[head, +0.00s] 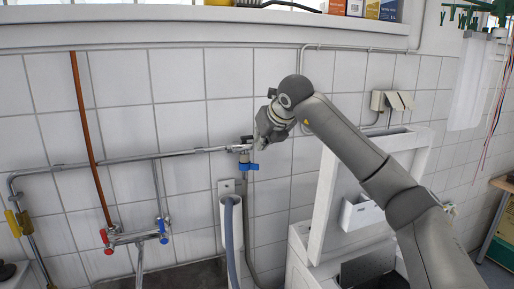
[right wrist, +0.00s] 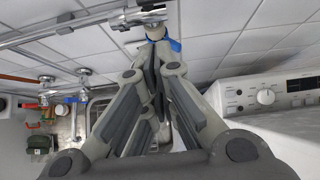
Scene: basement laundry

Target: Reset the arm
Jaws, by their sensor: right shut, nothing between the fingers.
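My right arm comes in from the right in the head view. Its gripper (head: 262,140) is in front of the tiled wall, close to a pipe tap with a blue handle (head: 248,166). In the right wrist view the two fingers (right wrist: 152,58) come together and hold nothing. The blue handle (right wrist: 174,45) shows just behind the fingertips there; I cannot tell whether they touch it. My left gripper is in neither view.
A metal pipe (head: 130,157) runs along the wall to the tap. A mixer with red and blue knobs (head: 134,237) is lower left. A grey hose (head: 231,240) hangs below the tap. A white washing machine (right wrist: 266,97) stands right. A shelf ledge (head: 200,30) runs above.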

